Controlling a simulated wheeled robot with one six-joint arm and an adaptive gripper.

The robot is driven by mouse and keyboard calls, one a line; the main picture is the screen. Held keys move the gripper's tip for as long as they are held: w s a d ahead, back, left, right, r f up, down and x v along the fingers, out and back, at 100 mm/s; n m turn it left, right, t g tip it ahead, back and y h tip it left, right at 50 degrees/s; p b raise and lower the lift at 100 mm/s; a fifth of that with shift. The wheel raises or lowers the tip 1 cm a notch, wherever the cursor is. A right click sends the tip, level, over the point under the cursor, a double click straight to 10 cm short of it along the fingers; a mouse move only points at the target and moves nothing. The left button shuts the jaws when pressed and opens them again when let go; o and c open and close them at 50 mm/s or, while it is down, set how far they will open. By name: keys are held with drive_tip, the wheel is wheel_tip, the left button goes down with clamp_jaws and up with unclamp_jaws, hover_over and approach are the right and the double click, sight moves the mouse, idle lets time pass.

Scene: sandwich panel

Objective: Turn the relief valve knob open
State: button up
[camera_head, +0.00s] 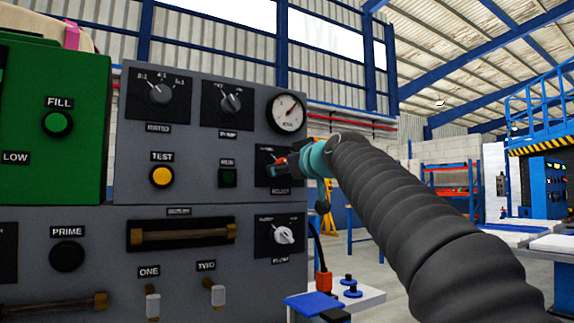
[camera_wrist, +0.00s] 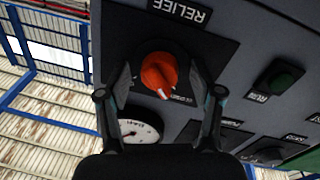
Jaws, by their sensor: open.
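The relief valve knob (camera_wrist: 158,72) is orange with a white pointer mark, on a dark plate under the label RELIEF in the wrist view. My gripper (camera_wrist: 160,90) is open, with one finger on each side of the knob. I cannot tell whether the fingers touch it. In the head view my gripper (camera_head: 283,169) is at the right edge of the grey panel (camera_head: 200,180), in front of the relief plate. It hides most of the knob and part of the plate there.
A round gauge (camera_head: 286,112) sits just above my gripper. A white flow knob (camera_head: 284,235) is below, and a dark green button (camera_head: 228,177) is to the left. A yellow test button (camera_head: 161,176) is farther left. Open room lies right of the panel.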

drive_tip(key=c, duration=1.2)
drive_tip(key=shift+o, duration=0.2)
drive_tip(key=shift+r+m, duration=0.1)
drive_tip(key=shift+m, duration=0.2)
drive_tip(key=m+p, duration=0.1)
drive_tip(key=m, duration=0.1)
drive_tip(key=shift+r+m+p, duration=0.1)
drive_tip(key=shift+m+p, duration=0.2)
drive_tip(key=shift+p, duration=0.1)
drive_tip(key=m+p, duration=0.2)
drive_tip(key=m, duration=0.3)
drive_tip(key=shift+g+p, duration=0.35)
drive_tip(key=shift+g, duration=0.05)
drive_tip(key=m+p, duration=0.2)
drive_tip(key=m, duration=0.2)
drive_tip(key=shift+d+r, duration=0.1)
drive_tip(key=shift+m+g+y+p, duration=0.45)
drive_tip(key=shift+m+p, duration=0.4)
drive_tip(key=shift+m, duration=1.45)
